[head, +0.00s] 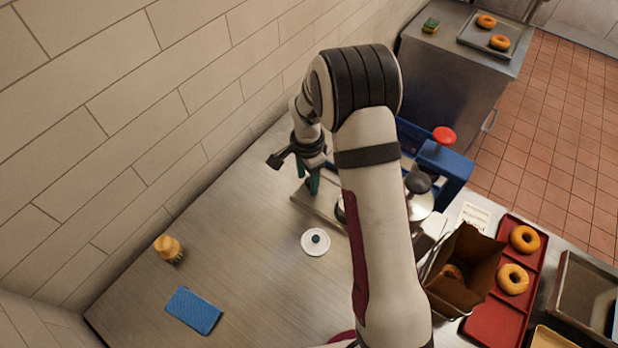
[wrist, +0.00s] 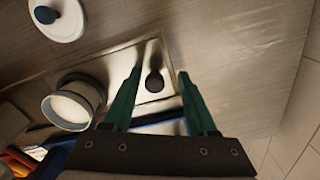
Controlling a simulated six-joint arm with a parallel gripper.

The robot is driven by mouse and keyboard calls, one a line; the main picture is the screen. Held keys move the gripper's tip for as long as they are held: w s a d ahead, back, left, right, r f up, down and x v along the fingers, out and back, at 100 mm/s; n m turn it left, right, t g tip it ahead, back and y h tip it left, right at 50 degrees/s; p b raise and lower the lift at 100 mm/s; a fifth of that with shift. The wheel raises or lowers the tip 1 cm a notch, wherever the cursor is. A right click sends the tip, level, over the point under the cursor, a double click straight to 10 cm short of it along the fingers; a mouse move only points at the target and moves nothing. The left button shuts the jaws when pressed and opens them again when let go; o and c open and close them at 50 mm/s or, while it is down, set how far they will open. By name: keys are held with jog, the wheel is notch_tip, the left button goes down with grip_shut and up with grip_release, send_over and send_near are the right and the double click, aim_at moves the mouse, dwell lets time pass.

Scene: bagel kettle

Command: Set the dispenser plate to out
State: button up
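The dispenser plate (head: 318,208) is a flat metal sheet sticking out beside the blue dispenser frame (head: 458,166), partly hidden by my arm. In the wrist view the plate (wrist: 118,68) carries a dark round knob (wrist: 154,83). My gripper (head: 313,187) is over the plate in the head view. In the wrist view my gripper (wrist: 160,72) has its two green fingers apart, one on each side of the knob in the picture. No contact with the knob shows, and I cannot tell the height gap.
A white cup-like vessel (wrist: 72,104) and a white lid (head: 315,242) are close to the plate. A brush (head: 168,248) and blue sponge (head: 193,311) lie left on the counter. A paper bag (head: 465,262) and red tray (head: 495,325) with bagels stand right. The tiled wall is behind.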

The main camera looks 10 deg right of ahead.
notch_tip(320, 180, up, 16)
dwell(0.5)
jog(key=shift+f, duration=0.1)
jog(key=s+r+n, duration=0.2)
jog(key=s+r, duration=0.1)
jog(key=s, duration=0.4)
jog(key=s+r+n, duration=0.1)
jog(key=s+r, duration=0.2)
jog(key=s, duration=0.3)
jog(key=s+a+f+n+y, duration=0.1)
jog(key=s+n, duration=0.3)
jog(key=s, duration=1.2)
jog(key=shift+s+f+n+y, duration=0.35)
jog(key=shift+f+n+y, duration=0.05)
jog(key=shift+f, duration=0.2)
jog(key=shift+a, duration=0.1)
